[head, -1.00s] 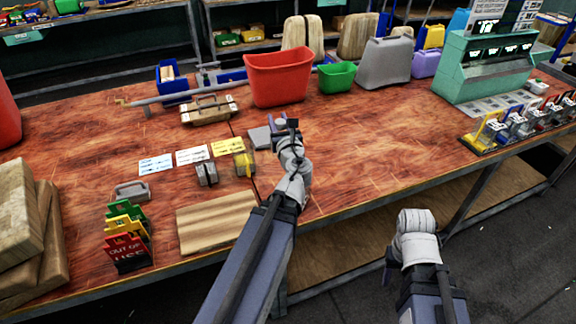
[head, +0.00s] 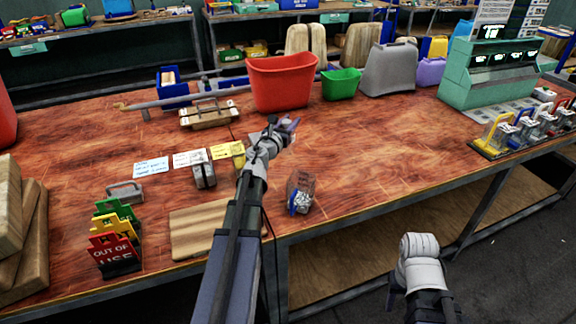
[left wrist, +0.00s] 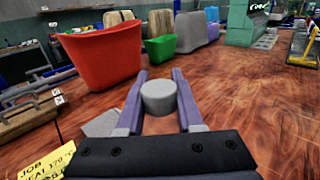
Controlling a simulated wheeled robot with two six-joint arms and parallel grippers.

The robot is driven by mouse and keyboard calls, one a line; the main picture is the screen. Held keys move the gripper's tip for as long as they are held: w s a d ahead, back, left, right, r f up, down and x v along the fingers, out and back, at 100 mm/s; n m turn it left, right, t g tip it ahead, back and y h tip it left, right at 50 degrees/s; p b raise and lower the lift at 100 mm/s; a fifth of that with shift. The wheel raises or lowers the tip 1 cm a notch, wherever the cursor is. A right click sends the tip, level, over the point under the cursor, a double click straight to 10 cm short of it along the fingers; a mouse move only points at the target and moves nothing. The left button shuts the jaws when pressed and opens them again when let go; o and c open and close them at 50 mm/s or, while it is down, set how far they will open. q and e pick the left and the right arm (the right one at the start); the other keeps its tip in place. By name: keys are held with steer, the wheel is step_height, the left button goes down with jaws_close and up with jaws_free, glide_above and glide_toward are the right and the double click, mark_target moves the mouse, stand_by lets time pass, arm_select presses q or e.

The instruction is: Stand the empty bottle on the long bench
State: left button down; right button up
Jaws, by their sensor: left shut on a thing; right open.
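My left gripper (head: 287,127) is over the middle of the long bench (head: 370,150). Its two purple fingers are shut on a plain grey bottle (left wrist: 158,98), which shows in the left wrist view as a short cylinder with a round end towards me. In the head view the bottle is mostly hidden by my gripper. Whether its base touches the bench I cannot tell. My right gripper (head: 392,288) is open and empty, low in front of the bench edge; its fingers are partly hidden.
A red bin (head: 281,82), green bin (head: 341,84) and grey container (head: 388,70) stand behind. The bench right of my gripper is clear.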

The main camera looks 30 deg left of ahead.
arm_select(q)
step_height(320, 180, down, 6)
steer(key=b, duration=0.5)
steer(key=shift+f+b, duration=0.1)
steer(key=shift+b, duration=0.25)
step_height(320, 180, down, 4)
steer(key=b, duration=0.3)
steer(key=shift+r, duration=0.25)
steer(key=shift+f+b, duration=0.2)
steer(key=shift+b, duration=0.2)
steer(key=c, duration=0.5)
jaws_free()
steer(key=shift+c, duration=0.2)
steer(key=s+d, duration=0.1)
steer(key=s, duration=1.1)
steer(key=shift+r, duration=0.2)
